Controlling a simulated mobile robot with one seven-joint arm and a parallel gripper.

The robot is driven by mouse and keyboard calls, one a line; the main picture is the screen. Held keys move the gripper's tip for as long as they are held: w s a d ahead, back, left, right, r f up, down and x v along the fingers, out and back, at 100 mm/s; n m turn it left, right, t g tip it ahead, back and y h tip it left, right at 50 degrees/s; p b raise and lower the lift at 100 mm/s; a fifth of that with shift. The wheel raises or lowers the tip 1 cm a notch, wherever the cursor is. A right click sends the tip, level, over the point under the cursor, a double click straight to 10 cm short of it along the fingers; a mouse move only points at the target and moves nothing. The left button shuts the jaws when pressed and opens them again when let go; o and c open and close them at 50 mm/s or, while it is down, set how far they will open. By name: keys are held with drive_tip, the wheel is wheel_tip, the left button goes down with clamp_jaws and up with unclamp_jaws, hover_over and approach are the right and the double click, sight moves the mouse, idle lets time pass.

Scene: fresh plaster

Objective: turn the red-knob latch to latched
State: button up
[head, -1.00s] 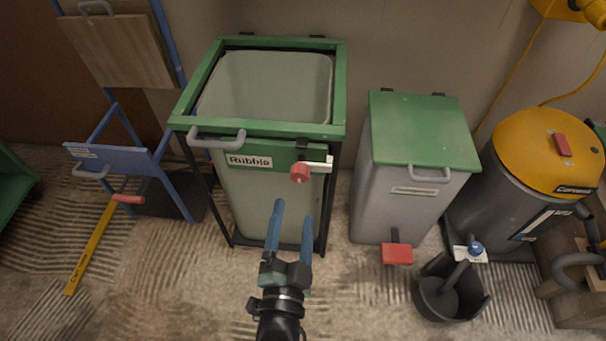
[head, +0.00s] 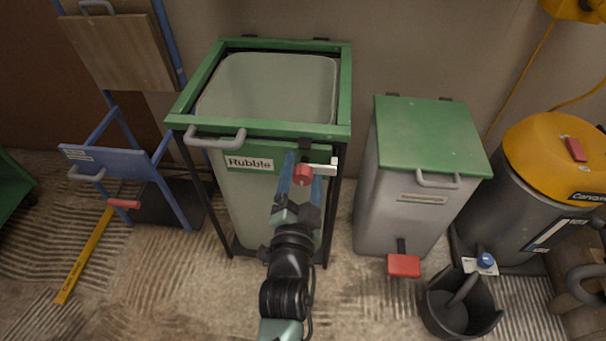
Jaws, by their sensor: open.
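The red-knob latch (head: 303,174) sits at the upper right of the front of the green-framed rubble bin (head: 186,101). Its red round knob faces me, and a pale bar or plate (head: 325,168) reaches to the right of it. My gripper (head: 302,172) is open, with its two blue fingers pointing up at the knob, one on each side of it in the picture. I cannot tell whether the fingers touch the knob. The fingers and wrist hide part of the bin's front below the latch.
A grey handle (head: 216,138) sticks out at the bin's front left. A grey bin with a green lid (head: 430,137) and red pedal (head: 403,265) stands to the right, then a yellow-topped vacuum (head: 555,155). A blue trolley (head: 110,160) stands left.

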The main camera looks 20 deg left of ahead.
clamp_jaws()
